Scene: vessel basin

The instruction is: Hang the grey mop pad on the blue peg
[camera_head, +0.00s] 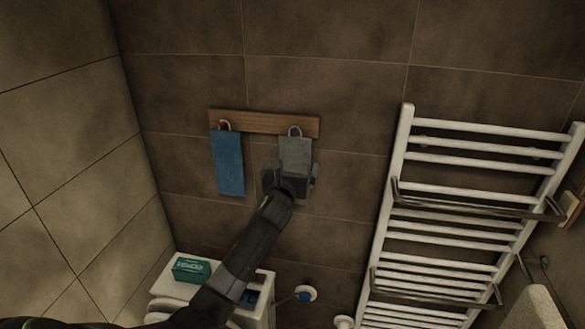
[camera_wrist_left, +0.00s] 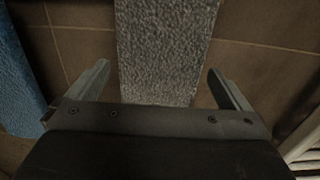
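The grey mop pad (camera_head: 295,150) hangs by a loop at the right end of a wooden peg board (camera_head: 262,122) on the tiled wall. A bluish peg shows inside its loop (camera_head: 294,131). In the left wrist view the grey pad (camera_wrist_left: 165,50) hangs between the two fingers, with gaps on both sides. My left gripper (camera_head: 289,177) is open in front of the pad's lower part, hiding some of it. The same gripper shows open in the wrist view (camera_wrist_left: 160,85). My right gripper is in neither view.
A blue cloth (camera_head: 228,163) hangs from a reddish peg at the board's left end. A white towel radiator (camera_head: 470,215) stands right. Below are a white surface with a green box (camera_head: 191,269) and a white-and-blue wall fitting (camera_head: 305,294).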

